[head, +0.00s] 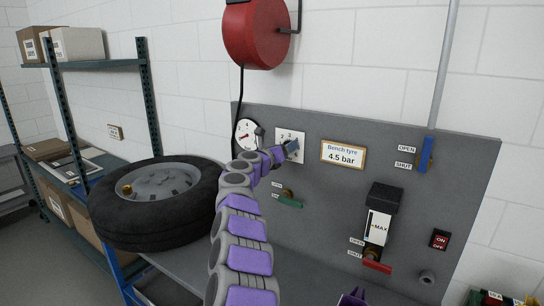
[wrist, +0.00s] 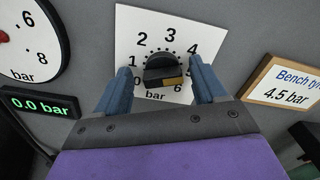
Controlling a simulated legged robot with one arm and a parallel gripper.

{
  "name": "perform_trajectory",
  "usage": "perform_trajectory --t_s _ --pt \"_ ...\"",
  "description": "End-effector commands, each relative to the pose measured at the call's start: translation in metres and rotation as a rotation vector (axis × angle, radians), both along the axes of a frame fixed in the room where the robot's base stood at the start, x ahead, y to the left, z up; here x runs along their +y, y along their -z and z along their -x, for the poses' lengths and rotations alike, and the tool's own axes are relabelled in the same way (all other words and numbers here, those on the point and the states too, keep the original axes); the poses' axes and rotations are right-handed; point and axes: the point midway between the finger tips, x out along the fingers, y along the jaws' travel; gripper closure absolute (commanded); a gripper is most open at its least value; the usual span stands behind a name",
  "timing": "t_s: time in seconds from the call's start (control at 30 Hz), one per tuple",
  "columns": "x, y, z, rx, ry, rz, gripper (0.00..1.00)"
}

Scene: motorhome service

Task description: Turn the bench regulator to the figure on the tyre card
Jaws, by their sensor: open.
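The bench regulator is a black knob (wrist: 160,70) on a white dial plate (wrist: 138,22) marked in bar, with figures up to 6. My gripper (wrist: 161,76) is open, its blue fingers on either side of the knob, apparently not closed on it. In the head view my gripper (head: 287,151) is at the dial plate (head: 290,136) and hides part of it. A tan patch shows on the knob's lower face; I cannot tell its setting. The tyre card (head: 343,155) reads "Bench tyre 4.5 bar" and also shows right of the dial in the wrist view (wrist: 287,83).
A round gauge (wrist: 30,40) and a digital display (wrist: 40,104) reading 0.0 bar are left of the dial. A green-handled valve (head: 290,200) is below. A tyre (head: 150,205) lies left of my arm. Other switches and valves are right on the grey panel (head: 320,215).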

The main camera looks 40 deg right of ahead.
Motion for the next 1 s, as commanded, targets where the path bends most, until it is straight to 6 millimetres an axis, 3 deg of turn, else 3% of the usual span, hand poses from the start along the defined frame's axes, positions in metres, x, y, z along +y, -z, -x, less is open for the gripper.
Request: perform_trajectory --t_s 1.0 --pt "0.082 0.003 0.032 0.0 -0.003 -0.005 0.3"
